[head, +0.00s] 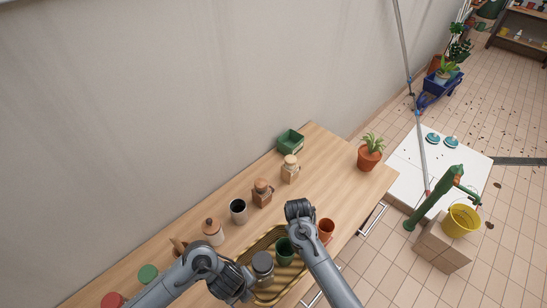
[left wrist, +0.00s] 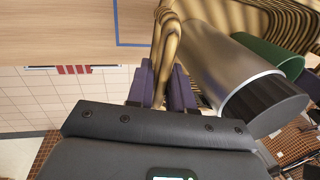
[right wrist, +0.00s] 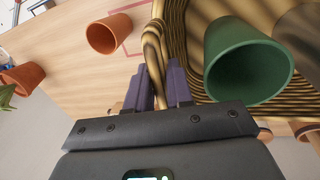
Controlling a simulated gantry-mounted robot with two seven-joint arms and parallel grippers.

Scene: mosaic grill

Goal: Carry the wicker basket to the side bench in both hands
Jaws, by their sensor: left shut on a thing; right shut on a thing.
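The wicker basket (head: 268,293) is a brown, striped tray-like basket low in the head view. It holds a green cup (head: 284,251) and a grey cylinder with a dark end (head: 262,264). My left gripper (left wrist: 162,88) is shut on one looped basket handle (left wrist: 166,45). My right gripper (right wrist: 162,88) is shut on the other handle (right wrist: 153,45). In the head view my arms cover parts of the basket and the grips. I cannot tell whether its base touches the wooden counter (head: 330,165). Which surface is the side bench is unclear.
Jars, including a wooden-lidded one (head: 213,232), a dark-mouthed cup (head: 238,210) and a green box (head: 290,141) line the wall side. An orange pot (head: 326,229) stands beside the basket. A potted plant (head: 370,153) is at the counter's end.

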